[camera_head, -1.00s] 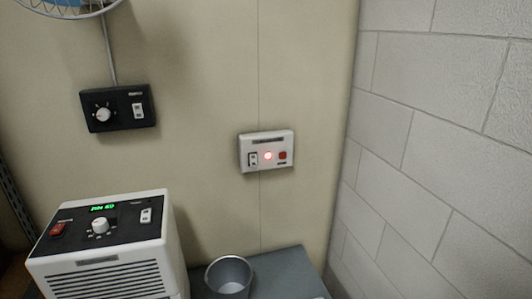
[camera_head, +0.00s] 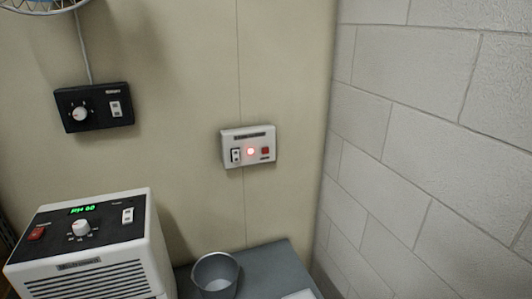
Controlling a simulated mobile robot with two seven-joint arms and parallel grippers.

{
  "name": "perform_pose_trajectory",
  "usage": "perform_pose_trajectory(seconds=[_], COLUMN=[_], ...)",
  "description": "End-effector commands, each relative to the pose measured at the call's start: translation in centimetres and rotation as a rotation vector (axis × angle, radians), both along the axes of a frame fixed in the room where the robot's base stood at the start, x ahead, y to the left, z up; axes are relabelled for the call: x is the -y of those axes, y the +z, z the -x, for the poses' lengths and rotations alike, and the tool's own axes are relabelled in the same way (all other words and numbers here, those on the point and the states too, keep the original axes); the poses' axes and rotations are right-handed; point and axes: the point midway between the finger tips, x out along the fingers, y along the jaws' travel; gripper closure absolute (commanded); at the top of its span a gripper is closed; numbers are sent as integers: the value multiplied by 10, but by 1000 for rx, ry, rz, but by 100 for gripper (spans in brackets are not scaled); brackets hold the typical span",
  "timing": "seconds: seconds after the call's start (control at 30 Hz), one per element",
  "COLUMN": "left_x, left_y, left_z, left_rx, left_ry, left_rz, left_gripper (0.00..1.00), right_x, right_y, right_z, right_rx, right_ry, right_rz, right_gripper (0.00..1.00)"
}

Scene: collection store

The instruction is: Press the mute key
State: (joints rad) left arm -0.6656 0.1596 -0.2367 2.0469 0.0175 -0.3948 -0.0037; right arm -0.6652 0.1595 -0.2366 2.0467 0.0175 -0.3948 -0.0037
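A white panel (camera_head: 249,146) is fixed on the beige wall, left of the corner. The panel's lettering is too small to read, so I cannot tell for sure which part is the mute key. Neither of my grippers shows in the head view.
A white appliance (camera_head: 92,267) with a knob, switches and a green display stands at lower left. A black control box (camera_head: 94,107) hangs above it. A grey metal bin (camera_head: 215,274) sits by a grey surface (camera_head: 262,268). A block wall (camera_head: 430,130) closes the right side.

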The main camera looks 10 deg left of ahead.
Motion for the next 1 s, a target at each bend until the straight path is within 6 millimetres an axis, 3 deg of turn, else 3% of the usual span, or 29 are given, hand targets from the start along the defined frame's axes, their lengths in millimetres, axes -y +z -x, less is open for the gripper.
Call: perform_pose_trajectory(seconds=[0.57,1.0], left_x=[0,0], left_y=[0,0], left_z=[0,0], left_rx=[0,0], left_ry=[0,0], left_rz=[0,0], left_gripper=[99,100], right_x=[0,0], right_y=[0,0], right_z=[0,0], right_rx=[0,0], right_ry=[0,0], right_rz=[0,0], right_gripper=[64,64])
